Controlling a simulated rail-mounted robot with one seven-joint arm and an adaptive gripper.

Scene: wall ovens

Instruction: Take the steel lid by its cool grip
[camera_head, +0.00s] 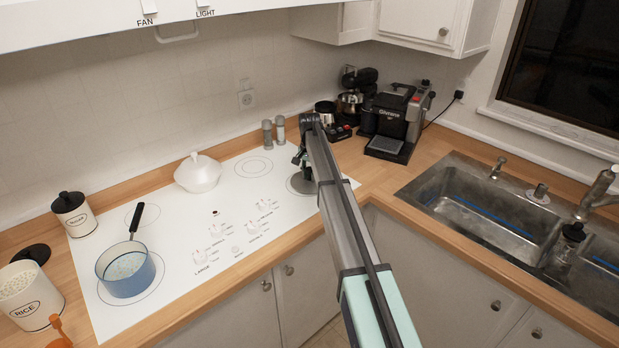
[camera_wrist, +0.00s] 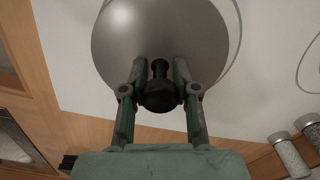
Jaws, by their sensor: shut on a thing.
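The steel lid (camera_wrist: 160,30) is a round grey disc with a black knob grip (camera_wrist: 160,92), seen in the wrist view. In the head view a part of the lid (camera_head: 300,184) shows at the right burner of the white cooktop, partly hidden by my arm. My gripper (camera_wrist: 163,75) has its two green-and-grey fingers on either side of the black knob, shut on it. In the head view my gripper (camera_head: 302,160) is over the lid, mostly behind the arm. Whether the lid touches the cooktop is not clear.
The cooktop (camera_head: 150,215) also bears a blue saucepan (camera_head: 126,272) and a white lidded pot (camera_head: 198,173). Two shakers (camera_head: 273,132) stand behind it. A coffee machine (camera_head: 395,118) is to the right, then a sink (camera_head: 480,215).

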